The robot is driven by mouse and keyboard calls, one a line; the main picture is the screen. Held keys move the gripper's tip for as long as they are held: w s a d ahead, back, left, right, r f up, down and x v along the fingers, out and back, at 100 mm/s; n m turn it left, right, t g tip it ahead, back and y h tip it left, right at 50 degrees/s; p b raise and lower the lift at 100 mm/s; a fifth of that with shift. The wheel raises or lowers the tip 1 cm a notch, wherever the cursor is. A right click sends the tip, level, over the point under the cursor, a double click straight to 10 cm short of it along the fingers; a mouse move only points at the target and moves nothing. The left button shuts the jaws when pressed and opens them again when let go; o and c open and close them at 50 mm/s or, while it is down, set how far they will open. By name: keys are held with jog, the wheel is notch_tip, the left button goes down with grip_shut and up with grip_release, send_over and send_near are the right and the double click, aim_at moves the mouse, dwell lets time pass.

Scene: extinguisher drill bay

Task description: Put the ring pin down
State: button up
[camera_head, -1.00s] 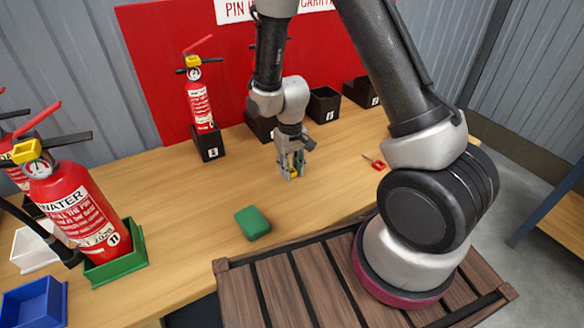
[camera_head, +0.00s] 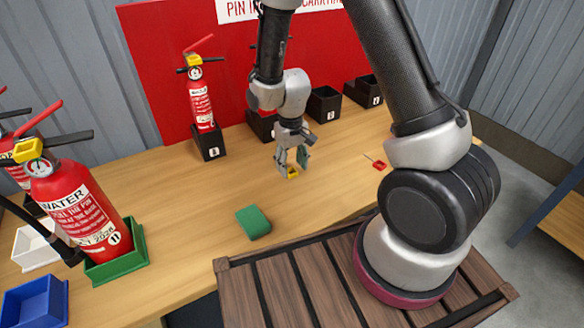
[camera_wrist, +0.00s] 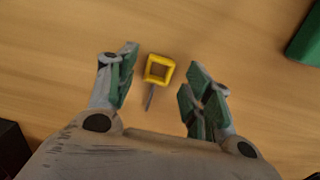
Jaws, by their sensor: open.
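The ring pin is a yellow square ring with a thin grey shaft. In the wrist view the ring pin (camera_wrist: 160,69) lies on the wooden bench between my two fingers, apart from both. My gripper (camera_wrist: 158,88) is open, with green pads on its fingers. In the head view my gripper (camera_head: 292,164) is low over the middle of the bench, and the yellow ring (camera_head: 293,173) shows at its fingertips.
A green block (camera_head: 253,222) lies on the bench (camera_head: 190,215) nearer the front. A red ring pin (camera_head: 379,164) lies to the right. A fire extinguisher (camera_head: 201,105) stands in a black holder behind; another extinguisher (camera_head: 88,210) stands in a green tray at left.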

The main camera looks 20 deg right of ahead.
notch_tip(320, 180, up, 10)
notch_tip(320, 180, up, 16)
jog(key=m+t, duration=0.1)
jog(key=t, duration=0.1)
send_over(292, 171)
jog(key=s+d, duration=0.7)
jog(key=d, duration=0.1)
jog(key=s+d+r+t, duration=0.1)
jog(key=s+d+r, duration=0.2)
jog(key=s, duration=0.3)
jog(key=s+d+r+m+t, duration=0.1)
jog(key=s+d+r, duration=0.2)
jog(key=s, duration=0.4)
jog(key=shift+s+d+r+t, duration=0.2)
jog(key=shift+r+t, duration=0.1)
jog(key=shift+r, duration=0.2)
